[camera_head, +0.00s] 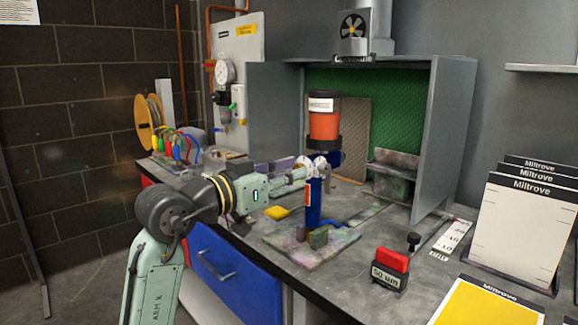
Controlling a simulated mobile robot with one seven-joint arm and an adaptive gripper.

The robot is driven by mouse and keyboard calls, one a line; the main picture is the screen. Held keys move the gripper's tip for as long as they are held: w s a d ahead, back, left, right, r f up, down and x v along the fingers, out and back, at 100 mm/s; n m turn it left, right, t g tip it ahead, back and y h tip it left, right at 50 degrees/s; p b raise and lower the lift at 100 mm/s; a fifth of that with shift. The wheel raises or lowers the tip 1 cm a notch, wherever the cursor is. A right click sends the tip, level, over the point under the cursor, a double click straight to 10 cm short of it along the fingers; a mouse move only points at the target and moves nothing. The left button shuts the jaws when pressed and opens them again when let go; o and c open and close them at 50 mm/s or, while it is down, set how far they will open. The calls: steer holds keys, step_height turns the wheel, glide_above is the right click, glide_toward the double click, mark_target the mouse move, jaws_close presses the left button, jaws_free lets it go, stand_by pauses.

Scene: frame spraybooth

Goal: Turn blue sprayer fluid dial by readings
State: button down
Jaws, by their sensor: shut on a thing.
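The blue sprayer (314,206) stands upright on a paint-stained board (335,243) on the bench. Its orange cup (323,124) with a dark lid and white label is on top, and its blue nozzle end points right into the booth. My gripper (319,167) reaches in from the left and is shut at the back of the sprayer's head, where the fluid dial sits. The dial is hidden by the fingers, and its marks cannot be read. A pressure gauge (225,72) is on the wall panel at upper left; its reading is too small to tell.
The spray booth (438,140) with a green back stands behind the sprayer. A red-topped block labelled 50 mm (390,270), a yellow card (480,306) and Miltrove panels (520,228) are at right. A yellow pad (277,212) lies near my arm.

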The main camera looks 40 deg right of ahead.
steer(key=shift+n+p, duration=3.2)
steer(key=shift+n, duration=1)
steer(key=c, duration=1.4)
jaws_free()
steer(key=shift+c, duration=0.2)
steer(key=a, duration=1.2)
steer(key=shift+s, duration=0.45)
